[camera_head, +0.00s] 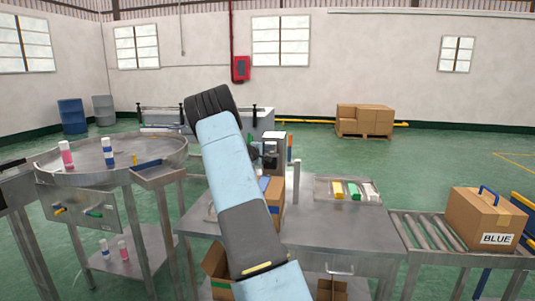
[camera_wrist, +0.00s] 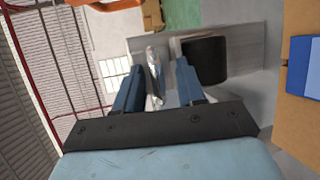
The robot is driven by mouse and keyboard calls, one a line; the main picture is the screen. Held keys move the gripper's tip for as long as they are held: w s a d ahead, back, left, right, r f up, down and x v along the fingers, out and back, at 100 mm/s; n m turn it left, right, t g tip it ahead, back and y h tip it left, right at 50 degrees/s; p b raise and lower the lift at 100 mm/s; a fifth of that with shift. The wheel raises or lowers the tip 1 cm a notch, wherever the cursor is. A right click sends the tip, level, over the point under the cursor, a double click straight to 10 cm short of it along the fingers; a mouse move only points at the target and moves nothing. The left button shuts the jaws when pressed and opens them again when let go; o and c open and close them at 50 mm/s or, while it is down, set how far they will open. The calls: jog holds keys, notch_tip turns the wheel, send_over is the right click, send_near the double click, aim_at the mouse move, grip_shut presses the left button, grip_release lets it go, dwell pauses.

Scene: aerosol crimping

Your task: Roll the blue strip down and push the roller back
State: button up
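In the wrist view my gripper (camera_wrist: 158,78) has its two blue-grey fingers spread apart. A silvery, shiny object shows in the gap; I cannot tell its distance, and neither finger visibly closes on it. A dark cylinder, possibly the roller (camera_wrist: 206,60), shows just beyond the right finger, in front of a grey metal surface. A blue strip (camera_wrist: 303,68) lies on a cardboard box at the right edge, apart from the fingers. In the head view my arm hides my gripper and part of the box (camera_head: 274,190), whose blue part (camera_head: 264,184) shows beside the arm.
A steel table (camera_head: 330,228) carries a dark machine (camera_head: 272,150) and a tray (camera_head: 319,193) with coloured items. A roller conveyor (camera_head: 418,231) at the right bears a carton (camera_head: 484,219) marked BLUE. A round steel table (camera_head: 85,165) with small bottles stands at the left.

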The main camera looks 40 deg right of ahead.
grip_shut()
dwell(0.3)
